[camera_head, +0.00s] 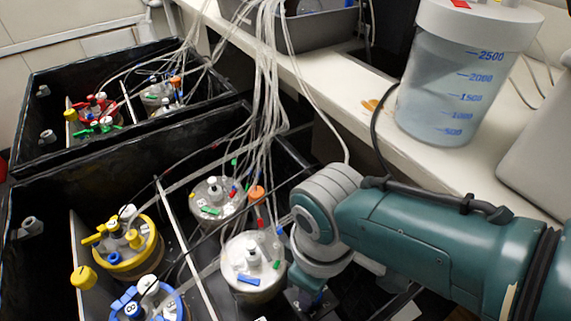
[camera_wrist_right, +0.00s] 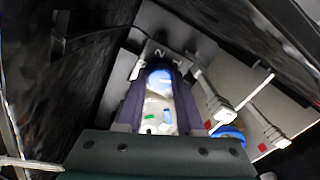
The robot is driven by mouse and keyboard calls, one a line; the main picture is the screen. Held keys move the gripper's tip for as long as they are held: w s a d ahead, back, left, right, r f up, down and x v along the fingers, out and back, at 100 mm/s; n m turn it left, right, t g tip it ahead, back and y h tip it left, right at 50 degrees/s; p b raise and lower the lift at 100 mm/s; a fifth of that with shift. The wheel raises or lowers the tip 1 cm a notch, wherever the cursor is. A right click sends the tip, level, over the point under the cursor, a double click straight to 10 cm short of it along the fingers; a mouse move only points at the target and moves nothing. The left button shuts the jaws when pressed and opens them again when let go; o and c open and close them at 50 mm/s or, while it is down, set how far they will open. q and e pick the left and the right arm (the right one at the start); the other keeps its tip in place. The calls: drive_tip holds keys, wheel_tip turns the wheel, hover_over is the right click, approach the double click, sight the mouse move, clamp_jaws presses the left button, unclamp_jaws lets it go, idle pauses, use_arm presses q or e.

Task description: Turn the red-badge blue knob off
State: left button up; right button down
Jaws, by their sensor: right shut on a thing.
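In the right wrist view, a blue round knob (camera_wrist_right: 159,81) shows between the two dark fingers of my right gripper (camera_wrist_right: 158,84), which is shut on it. A second blue knob (camera_wrist_right: 229,134) is to the right, partly hidden by the gripper body. Small red badges (camera_wrist_right: 262,147) are on the pale panel near this second knob. A badge for the held knob cannot be made out. In the head view, my right arm comes in from the right and its wrist hides the gripper and the knob. My left gripper is not in view.
Black boxes (camera_head: 120,170) hold several lidded vessels (camera_head: 250,260) with coloured clips. A bundle of clear tubes (camera_head: 268,70) hangs close to my right wrist. A large graduated container (camera_head: 440,95) stands on the white bench (camera_head: 345,85) behind my arm. White levers (camera_wrist_right: 240,95) protrude near the fingers.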

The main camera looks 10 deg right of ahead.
drive_tip(key=shift+m, duration=2.3)
drive_tip(key=c, duration=0.5)
unclamp_jaws()
drive_tip(key=shift+c, duration=0.2)
drive_tip(key=shift+r+p, duration=0.1)
drive_tip(key=shift+p, duration=0.2)
wheel_tip(320, 180, up, 9)
drive_tip(key=p, duration=0.6)
drive_tip(key=shift+f+p, duration=0.2)
drive_tip(key=shift+p, duration=0.1)
drive_tip(key=shift+r, duration=0.6)
